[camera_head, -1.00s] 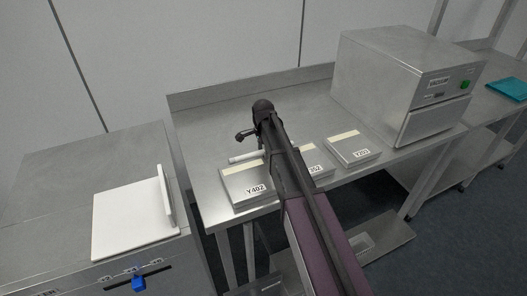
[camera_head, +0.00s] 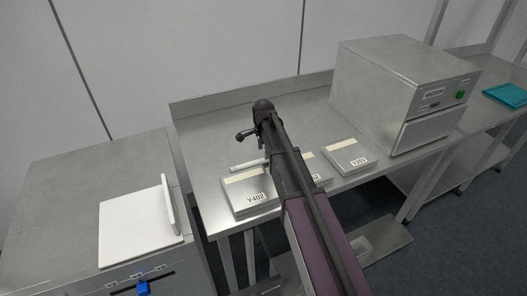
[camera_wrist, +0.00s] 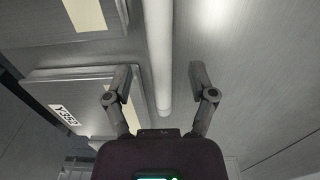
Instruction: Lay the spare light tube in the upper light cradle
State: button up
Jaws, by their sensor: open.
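The spare light tube is a white rod lying on the steel bench behind the labelled boxes. Its left end (camera_head: 247,165) shows in the head view; the rest is hidden behind my arm. In the wrist view the tube (camera_wrist: 159,45) runs lengthwise between my fingers. My gripper (camera_wrist: 160,75) is open, one finger on each side of the tube, with gaps to both. In the head view my gripper (camera_head: 243,136) is partly seen at the arm's dark end, over the bench. I cannot make out the upper light cradle in either view.
Flat steel boxes, Y402 (camera_head: 248,193) and another (camera_head: 345,155), lie along the bench front. A steel cabinet with a green button (camera_head: 398,85) stands at the right. A white board with an upright plate (camera_head: 137,232) sits on the left cabinet. The bench's back left is clear.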

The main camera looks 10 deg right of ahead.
aim_at(263, 159)
notch_tip(263, 159, up, 8)
jog(key=p, duration=0.7)
jog(key=shift+f, duration=0.2)
dwell(0.5)
jog(key=s+d+n, duration=0.4)
jog(key=s+n, duration=0.3)
jog(key=s, duration=0.5)
jog(key=s+d+n, duration=0.5)
jog(key=s+n, duration=0.2)
jog(key=s, duration=0.5)
jog(key=shift+s, duration=0.15)
